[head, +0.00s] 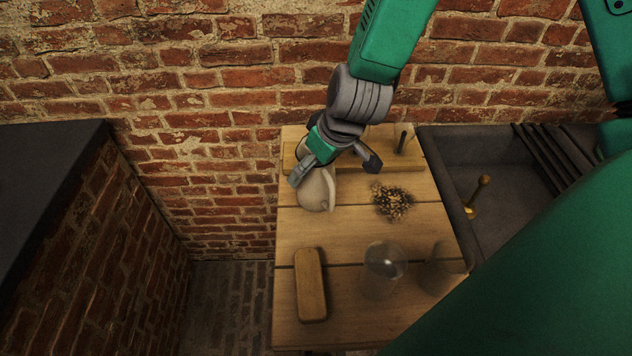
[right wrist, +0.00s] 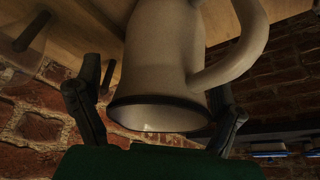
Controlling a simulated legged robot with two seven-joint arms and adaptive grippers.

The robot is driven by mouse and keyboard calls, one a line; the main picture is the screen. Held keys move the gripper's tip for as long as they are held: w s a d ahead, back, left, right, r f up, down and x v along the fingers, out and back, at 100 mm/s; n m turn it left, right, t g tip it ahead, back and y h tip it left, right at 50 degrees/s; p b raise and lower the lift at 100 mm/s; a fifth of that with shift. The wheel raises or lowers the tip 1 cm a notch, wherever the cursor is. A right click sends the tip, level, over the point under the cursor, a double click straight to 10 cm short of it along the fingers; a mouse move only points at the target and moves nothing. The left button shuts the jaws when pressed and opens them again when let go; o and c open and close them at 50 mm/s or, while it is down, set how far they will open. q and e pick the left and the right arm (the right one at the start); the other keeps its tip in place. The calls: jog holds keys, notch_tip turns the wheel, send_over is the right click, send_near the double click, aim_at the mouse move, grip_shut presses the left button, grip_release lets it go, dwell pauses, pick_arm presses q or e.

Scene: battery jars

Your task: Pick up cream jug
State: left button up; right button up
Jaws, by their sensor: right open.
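The cream jug (head: 318,192) stands on the wooden table (head: 345,325), near its back left. My right gripper (head: 335,167) is over it with the fingers spread open, and it hides part of the jug's top. In the right wrist view the jug (right wrist: 165,60) is close, between the two open fingers (right wrist: 157,110), with its dark rim towards the palm and its curved handle on the right. I cannot tell whether either finger touches it. My left gripper is not in view.
A small dark pile (head: 393,201) lies right of the jug. A wooden block (head: 310,285) and clear glass jars (head: 383,270) stand nearer the front. A board with a dark peg (head: 403,141) is at the back. A brick wall (head: 225,85) is behind; a grey sink (head: 455,165) is right.

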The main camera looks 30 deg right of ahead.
jog(key=shift+w+d+f, duration=0.2)
jog(key=shift+d+f, duration=0.1)
jog(key=shift+f, duration=0.2)
jog(key=shift+s+a+r, duration=0.15)
jog(key=shift+a, duration=0.05)
jog(key=shift+c, duration=0.4)
jog(key=shift+a, duration=0.35)
jog(key=c, duration=1.5)
